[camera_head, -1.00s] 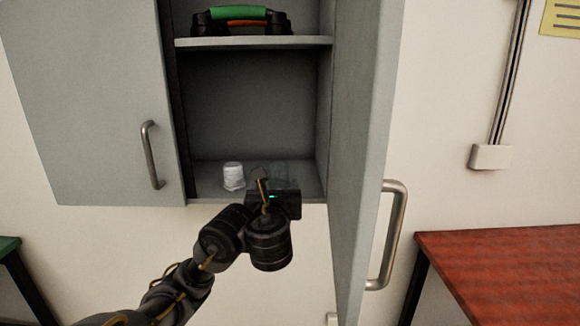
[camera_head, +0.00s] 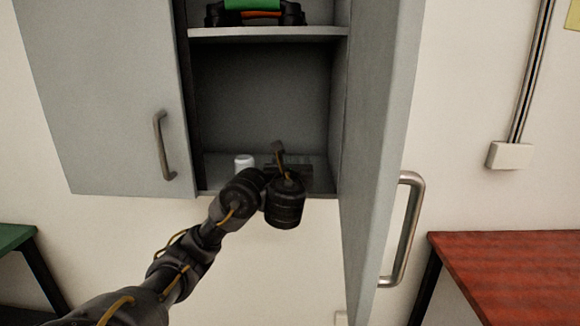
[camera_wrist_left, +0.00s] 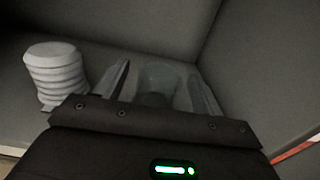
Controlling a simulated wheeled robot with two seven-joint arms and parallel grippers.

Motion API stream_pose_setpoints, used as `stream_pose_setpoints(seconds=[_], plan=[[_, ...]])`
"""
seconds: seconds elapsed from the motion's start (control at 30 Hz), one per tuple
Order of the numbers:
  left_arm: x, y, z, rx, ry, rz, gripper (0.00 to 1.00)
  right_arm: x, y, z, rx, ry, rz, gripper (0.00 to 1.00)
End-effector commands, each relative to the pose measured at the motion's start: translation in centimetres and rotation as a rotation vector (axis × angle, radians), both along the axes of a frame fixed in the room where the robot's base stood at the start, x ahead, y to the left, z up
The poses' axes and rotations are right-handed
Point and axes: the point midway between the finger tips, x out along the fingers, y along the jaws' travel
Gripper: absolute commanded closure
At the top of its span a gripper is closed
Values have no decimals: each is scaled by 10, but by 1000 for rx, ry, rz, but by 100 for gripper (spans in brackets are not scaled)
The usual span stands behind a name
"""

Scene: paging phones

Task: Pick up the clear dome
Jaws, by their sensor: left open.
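The clear dome (camera_wrist_left: 163,76) is a faint see-through shape on the lower shelf of the open cabinet. It stands between the two fingers of my left gripper (camera_wrist_left: 160,84) in the left wrist view, with its lower part hidden behind the gripper body. In the head view my left gripper (camera_head: 290,168) reaches into the lower compartment, and I cannot make out the dome behind it. The fingers are apart, one on each side of the dome; I cannot tell whether they touch it. My right gripper is not in view.
A white ribbed stack (camera_head: 244,162) stands just left of the gripper; it also shows in the wrist view (camera_wrist_left: 56,72). The open cabinet door (camera_head: 375,150) is close on the right. A shelf (camera_head: 265,33) with a green-and-orange-handled item (camera_head: 254,12) is above.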

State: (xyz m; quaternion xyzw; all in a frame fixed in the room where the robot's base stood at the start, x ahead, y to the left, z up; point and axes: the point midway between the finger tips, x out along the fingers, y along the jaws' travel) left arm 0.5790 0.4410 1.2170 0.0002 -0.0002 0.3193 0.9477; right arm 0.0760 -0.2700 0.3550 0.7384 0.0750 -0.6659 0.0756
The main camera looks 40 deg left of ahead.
Motion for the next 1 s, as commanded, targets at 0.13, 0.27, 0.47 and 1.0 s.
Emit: stream_pose_setpoints(seconds=[0.13, 0.27, 0.47, 1.0], plan=[[18, 13, 0, 3, -1, 3, 31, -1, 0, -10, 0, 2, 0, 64], [25, 19, 1, 2, 0, 2, 31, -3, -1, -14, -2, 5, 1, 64], [27, 20, 2, -1, -1, 0, 31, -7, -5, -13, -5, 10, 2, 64], [27, 20, 2, -1, -1, 0, 75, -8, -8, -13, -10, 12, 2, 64]])
